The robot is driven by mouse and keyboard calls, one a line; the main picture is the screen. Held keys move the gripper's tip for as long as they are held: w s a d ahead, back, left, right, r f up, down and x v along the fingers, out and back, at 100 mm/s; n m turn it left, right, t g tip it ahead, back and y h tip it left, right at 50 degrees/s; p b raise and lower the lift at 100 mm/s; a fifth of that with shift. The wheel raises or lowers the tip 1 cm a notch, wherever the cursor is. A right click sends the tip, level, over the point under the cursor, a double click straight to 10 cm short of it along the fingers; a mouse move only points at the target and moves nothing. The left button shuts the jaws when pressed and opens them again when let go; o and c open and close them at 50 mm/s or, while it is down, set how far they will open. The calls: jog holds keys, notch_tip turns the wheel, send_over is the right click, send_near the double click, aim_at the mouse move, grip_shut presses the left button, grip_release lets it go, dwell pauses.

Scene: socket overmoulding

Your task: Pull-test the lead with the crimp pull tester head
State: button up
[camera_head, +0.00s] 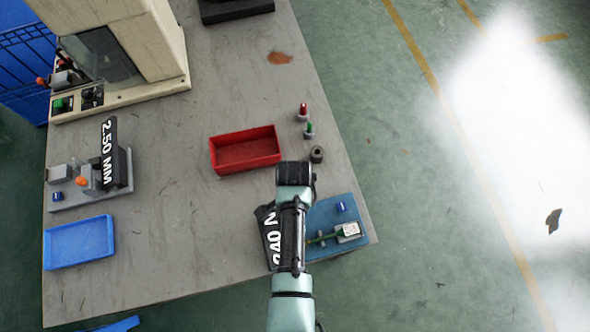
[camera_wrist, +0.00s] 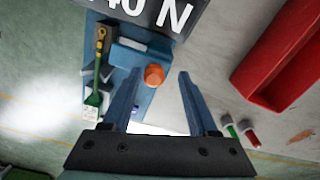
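The pull tester has a blue base (camera_head: 325,214) and a dark display reading about "240 N" (camera_head: 270,236); my arm covers its middle in the head view. In the wrist view its display (camera_wrist: 150,14) is cut off at the top. An orange cap, seemingly the tester head (camera_wrist: 154,75), lies between my fingertips in the picture. My gripper (camera_wrist: 160,74) is open, with nothing held; its height above the cap cannot be judged. The green lead (camera_wrist: 97,90) lies along the base, with a pale block (camera_head: 348,231) at one end. It reaches a metal fitting (camera_wrist: 102,36) at the other.
A red tray (camera_head: 245,150) stands left of my arm. Red (camera_head: 303,111) and green (camera_head: 309,129) pieces and a grey ring (camera_head: 316,154) stand near the table's right edge. A "2.50 MM" gauge (camera_head: 117,167), blue tray (camera_head: 78,242) and press (camera_head: 125,50) are at left.

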jog(key=shift+s+d, duration=0.1)
jog(key=shift+s, duration=0.05)
notch_tip(320, 180, up, 13)
jog(key=shift+b, duration=0.4)
dwell(0.7)
jog(key=w+r+n+t+b, duration=0.25)
jog(key=w+r+t, duration=0.55)
jog(key=w+r, duration=0.7)
jog(key=w+r+n+t, duration=0.2)
jog(key=r+t, duration=0.2)
jog(key=r, duration=0.5)
jog(key=w+r+n+t, duration=0.2)
jog(key=w+r+t, duration=0.1)
jog(key=r, duration=0.6)
jog(key=s+r+n+t, duration=0.1)
jog(key=s+r+t, duration=0.3)
jog(key=r, duration=0.6)
jog(key=s+d+r+n+t+b, duration=0.1)
jog(key=s+r+t, duration=0.3)
jog(key=r, duration=0.6)
jog(key=s+r+n+t+b, duration=0.1)
jog(key=s+r+n+t, duration=0.2)
jog(key=s+r, duration=0.4)
notch_tip(320, 180, up, 3)
jog(key=shift+s+d+r+t, duration=0.15)
jog(key=shift+s+t, duration=0.25)
jog(key=shift+t, duration=0.3)
